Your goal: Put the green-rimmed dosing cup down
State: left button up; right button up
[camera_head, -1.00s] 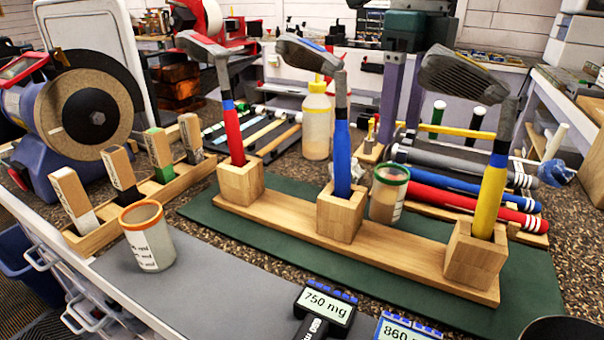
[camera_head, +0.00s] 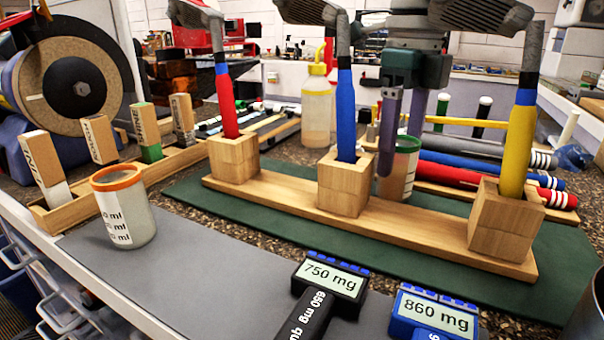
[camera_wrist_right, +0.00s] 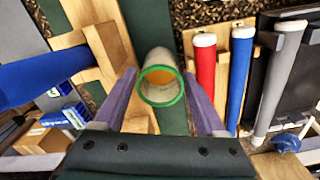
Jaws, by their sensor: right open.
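The green-rimmed dosing cup (camera_head: 402,178) stands upright behind the wooden club stand (camera_head: 300,210), between its middle and right blocks. The plank hides the cup's foot. In the right wrist view the cup (camera_wrist_right: 160,88) shows its green rim and an orange-brown inside. My right gripper (camera_head: 399,150) is pointed down at the cup, one purple finger on each side. In the wrist view the right gripper (camera_wrist_right: 162,75) is open, with a gap between the cup and each finger. My left gripper is out of view.
An orange-rimmed cup (camera_head: 125,210) stands on the grey mat (camera_head: 190,280) at left. Three upright clubs with red, blue and yellow grips rise from the stand. Two scales (camera_head: 330,290) (camera_head: 435,312) are in front. Coloured grips (camera_head: 470,180) lie right of the cup.

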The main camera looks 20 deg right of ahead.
jog(key=c, duration=1.1)
jog(key=shift+c, duration=0.2)
jog(key=shift+r, duration=0.2)
